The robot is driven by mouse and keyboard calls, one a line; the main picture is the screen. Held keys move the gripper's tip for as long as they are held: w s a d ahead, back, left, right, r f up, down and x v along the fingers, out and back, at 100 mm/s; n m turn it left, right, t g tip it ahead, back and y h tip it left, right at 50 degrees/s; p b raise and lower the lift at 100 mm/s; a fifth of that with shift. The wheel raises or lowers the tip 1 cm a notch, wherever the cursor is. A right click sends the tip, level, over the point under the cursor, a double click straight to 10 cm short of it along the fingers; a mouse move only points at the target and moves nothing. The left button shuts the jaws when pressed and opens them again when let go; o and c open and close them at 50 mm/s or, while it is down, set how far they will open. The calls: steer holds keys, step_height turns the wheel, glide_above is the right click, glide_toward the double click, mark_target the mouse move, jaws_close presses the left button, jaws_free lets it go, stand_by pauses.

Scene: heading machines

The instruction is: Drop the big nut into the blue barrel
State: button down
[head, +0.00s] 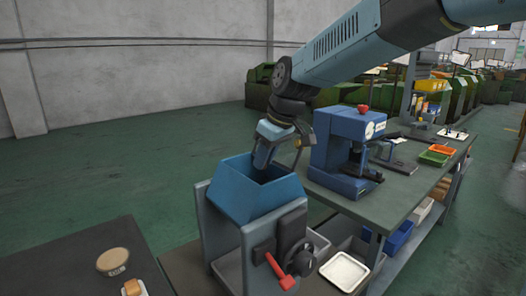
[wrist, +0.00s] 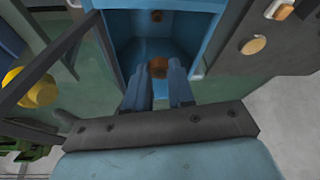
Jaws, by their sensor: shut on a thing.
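The blue barrel (head: 247,203) is an angular, open-topped blue container on a grey stand in the head view. My gripper (head: 262,158) points down at its opening. In the wrist view my gripper (wrist: 157,80) is shut on a brown piece, the big nut (wrist: 158,66), held between the fingertips. The barrel's blue inner walls (wrist: 117,50) surround the nut in that view. In the head view the nut is hidden by the fingers and the barrel. I cannot tell how far below the rim the fingertips are.
A blue machine (head: 345,150) with a red knob stands on the bench right of the barrel. A red handle (head: 280,272) sticks out of the stand's front. A white tray (head: 344,271) lies low at right. A dark table (head: 60,262) at front left bears a round tan item (head: 113,261).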

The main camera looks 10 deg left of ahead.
steer(key=shift+f, duration=0.1)
steer(key=c, duration=0.9)
jaws_free()
steer(key=v, duration=1.3)
steer(key=shift+d+r, duration=0.15)
steer(key=shift+r, duration=0.15)
steer(key=s+d+f+m+t+h, duration=0.1)
steer(key=s+d+f+m, duration=0.15)
steer(key=d, duration=0.55)
steer(key=s+d+f+m+t, duration=0.1)
steer(key=s+d+m, duration=0.15)
steer(key=d, duration=0.55)
steer(key=s+d+f+m+h, duration=0.1)
steer(key=s+d+f+m, duration=0.1)
steer(key=s+d+f, duration=0.1)
steer(key=s+d+f+m+t+h, duration=0.1)
steer(key=s+d+f+m, duration=0.2)
steer(key=d, duration=0.3)
steer(key=s+d+f+m+h, duration=0.1)
steer(key=s+d+f+m, duration=0.1)
steer(key=s+d, duration=0.2)
steer(key=shift+s+d+f+m+t, duration=0.15)
steer(key=shift+s+f+m+t, duration=0.2)
steer(key=shift+s, duration=0.2)
